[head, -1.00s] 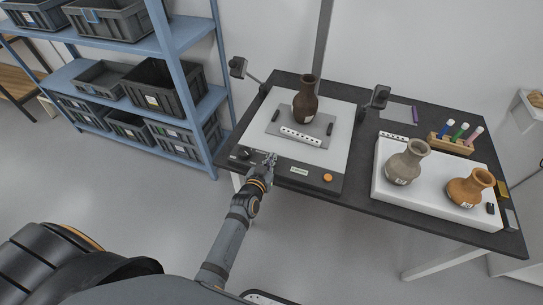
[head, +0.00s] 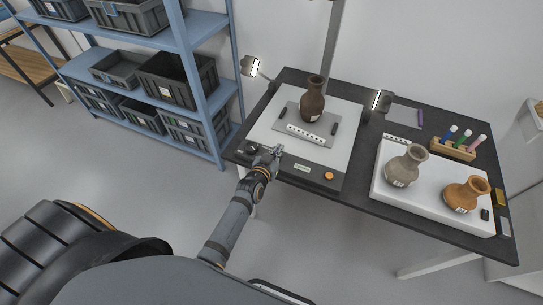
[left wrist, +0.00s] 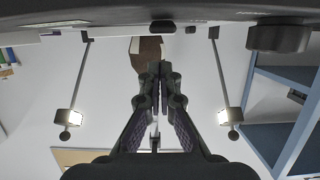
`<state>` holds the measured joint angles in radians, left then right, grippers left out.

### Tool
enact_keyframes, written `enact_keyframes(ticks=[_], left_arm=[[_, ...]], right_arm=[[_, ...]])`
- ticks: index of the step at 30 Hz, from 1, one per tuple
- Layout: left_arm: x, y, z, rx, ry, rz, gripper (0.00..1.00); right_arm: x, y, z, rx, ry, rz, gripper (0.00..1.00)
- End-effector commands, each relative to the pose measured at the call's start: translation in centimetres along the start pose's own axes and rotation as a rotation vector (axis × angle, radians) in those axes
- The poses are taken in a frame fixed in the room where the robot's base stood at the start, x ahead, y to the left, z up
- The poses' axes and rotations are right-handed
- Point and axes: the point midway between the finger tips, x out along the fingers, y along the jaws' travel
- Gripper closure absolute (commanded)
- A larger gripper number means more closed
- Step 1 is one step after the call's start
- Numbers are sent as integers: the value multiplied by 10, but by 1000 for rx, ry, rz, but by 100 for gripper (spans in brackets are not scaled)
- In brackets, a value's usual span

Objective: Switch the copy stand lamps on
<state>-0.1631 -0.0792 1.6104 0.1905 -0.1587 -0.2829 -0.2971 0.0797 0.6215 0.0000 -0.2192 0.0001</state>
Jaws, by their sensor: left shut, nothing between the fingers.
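The copy stand (head: 265,133) has a white board and a dark front panel with a dark knob (head: 243,147) at its left and an orange button (head: 329,175) at its right. Its left lamp (head: 250,66) and right lamp (head: 379,100) show bright white faces. Both lamps also glow in the left wrist view (left wrist: 66,117) (left wrist: 228,116). My left gripper (head: 278,150) is shut and empty near the panel, right of the knob. In the left wrist view its fingers (left wrist: 159,75) are together, and a dark knob (left wrist: 280,36) shows at top right. My right gripper is out of view.
A dark brown vase (head: 313,103) stands on the stand's grey plate, behind a scale bar (head: 304,133). A blue shelf (head: 211,80) with bins is at left.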

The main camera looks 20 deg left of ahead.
Motion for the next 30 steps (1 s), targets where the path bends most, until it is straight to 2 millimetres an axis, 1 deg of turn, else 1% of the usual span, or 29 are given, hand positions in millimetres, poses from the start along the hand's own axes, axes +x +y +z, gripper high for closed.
enact_keyframes(ticks=[1,2,6,9,13,18,24,30], left_arm=[[-5,-1,-21,1,0,0,100],[-13,-1,-10,0,-3,0,100],[-48,-1,-14,-1,-1,-1,100],[-68,-1,-17,-1,-1,0,100],[-87,0,-21,-1,-1,0,100],[-98,0,-24,-1,-1,0,100],[-99,0,-24,0,0,0,100],[-99,0,-24,0,0,0,100]], right_arm=[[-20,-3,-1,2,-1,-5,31],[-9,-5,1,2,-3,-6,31],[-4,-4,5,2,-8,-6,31],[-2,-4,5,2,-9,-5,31],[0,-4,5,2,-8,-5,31],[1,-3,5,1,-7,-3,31],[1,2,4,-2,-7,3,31],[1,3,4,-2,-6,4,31]])
